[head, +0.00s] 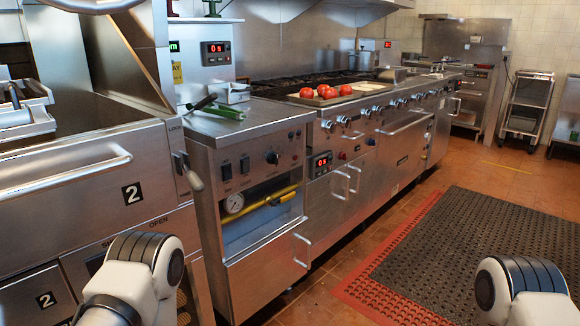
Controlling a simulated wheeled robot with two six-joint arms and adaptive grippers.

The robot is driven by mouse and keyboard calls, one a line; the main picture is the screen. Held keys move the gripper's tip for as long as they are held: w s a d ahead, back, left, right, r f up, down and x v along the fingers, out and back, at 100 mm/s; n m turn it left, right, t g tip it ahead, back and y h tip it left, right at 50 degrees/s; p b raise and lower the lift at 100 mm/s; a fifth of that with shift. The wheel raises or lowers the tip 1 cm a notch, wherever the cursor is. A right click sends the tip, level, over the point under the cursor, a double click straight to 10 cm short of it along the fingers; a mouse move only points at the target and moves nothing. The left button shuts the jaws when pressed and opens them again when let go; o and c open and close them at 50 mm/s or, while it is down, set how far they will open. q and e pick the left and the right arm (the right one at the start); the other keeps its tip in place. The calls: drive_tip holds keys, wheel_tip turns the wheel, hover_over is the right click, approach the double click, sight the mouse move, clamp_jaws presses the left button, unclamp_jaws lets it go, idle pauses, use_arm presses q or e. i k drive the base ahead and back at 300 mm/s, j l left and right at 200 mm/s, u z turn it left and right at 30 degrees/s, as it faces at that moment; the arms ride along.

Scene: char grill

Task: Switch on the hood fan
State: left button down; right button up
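The steel hood (372,6) shows at the top edge, above the cooking line. A front panel below the counter carries two dark rocker switches (226,172) and a black knob (272,158). I cannot read their labels, so I cannot tell which control belongs to the hood fan or how it is set. Only white and dark links of my two arms show at the bottom left and bottom right. Neither gripper is in view, so I cannot see whether either holds anything.
A tray of tomatoes (326,92) and green items (222,111) lie on the counters. A pressure gauge (234,203) and yellow pipe sit below the switch panel. A fryer-like unit (90,185) stands at left. The dark floor mat (470,250) with red edging lies on clear floor at right.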

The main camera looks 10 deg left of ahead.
sight(227, 175)
drive_tip(key=i+l, duration=0.2)
drive_tip(key=l, duration=0.2)
drive_tip(key=i+l+u, duration=0.1)
drive_tip(key=i+l, duration=0.15)
drive_tip(key=l, duration=0.15)
drive_tip(key=i+l, duration=0.2)
drive_tip(key=l, duration=0.2)
